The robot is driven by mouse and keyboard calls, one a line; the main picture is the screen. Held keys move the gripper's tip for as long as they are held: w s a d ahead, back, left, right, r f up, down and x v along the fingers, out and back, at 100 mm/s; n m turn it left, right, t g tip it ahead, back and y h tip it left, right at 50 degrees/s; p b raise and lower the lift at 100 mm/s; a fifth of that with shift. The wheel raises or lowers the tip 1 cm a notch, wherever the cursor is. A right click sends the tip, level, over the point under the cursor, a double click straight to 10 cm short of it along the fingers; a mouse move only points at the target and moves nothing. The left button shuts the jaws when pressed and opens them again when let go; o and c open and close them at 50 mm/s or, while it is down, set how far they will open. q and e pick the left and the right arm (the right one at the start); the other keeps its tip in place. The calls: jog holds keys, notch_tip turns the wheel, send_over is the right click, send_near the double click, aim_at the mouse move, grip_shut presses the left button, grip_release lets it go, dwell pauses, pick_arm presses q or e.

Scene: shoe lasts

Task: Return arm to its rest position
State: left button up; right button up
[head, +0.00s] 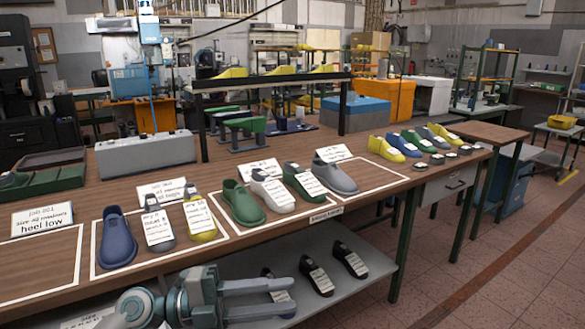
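My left gripper (288,298) is at the bottom of the head view, in front of the table's lower shelf. Its two fingers point right and are apart, with nothing seen gripped. A dark last with a white label (280,296) shows behind and between the fingers, apparently on the shelf. My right gripper is not in view. On the table, white-outlined areas hold a blue last (117,238), a green last (243,204), a grey last (336,178) and several labelled lasts, such as a yellow one (200,219).
The wooden table (290,233) stands close in front, its edge above my gripper. Two dark lasts (316,276) (350,260) lie on the lower shelf (375,268). A row of coloured lasts (403,146) stands at the right end. The tiled floor (490,275) at right is clear.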

pick_arm(q)
jog(key=w+a+n+t+y, duration=0.5)
jog(key=a+n+t+y, duration=0.4)
jog(key=n+t, duration=1)
jog(key=s+a+f+n+g+y, duration=0.2)
jog(key=a+f+n+y, duration=0.3)
jog(key=f, duration=0.3)
jog(key=s+a+f+n+g+y, duration=0.1)
jog(key=a+f+n+g+y, duration=0.1)
jog(key=a+f+n+y, duration=0.45)
jog(key=s+f+g+h, duration=0.1)
jog(key=s+f+g, duration=0.6)
jog(key=s+f, duration=0.75)
jog(key=s+d+f+g+h, duration=0.1)
jog(key=s+f+g, duration=0.65)
jog(key=s, duration=0.65)
jog(key=w+d+f+t, duration=0.1)
jog(key=w+f, duration=0.2)
jog(key=f, duration=0.6)
jog(key=w+d+f+t, duration=0.2)
jog(key=w+f, duration=0.1)
jog(key=f, duration=0.7)
jog(key=s+d+f+t+h, duration=0.1)
jog(key=s+d+f, duration=0.1)
jog(key=f, duration=1.4)
jog(key=shift+s, duration=0.6)
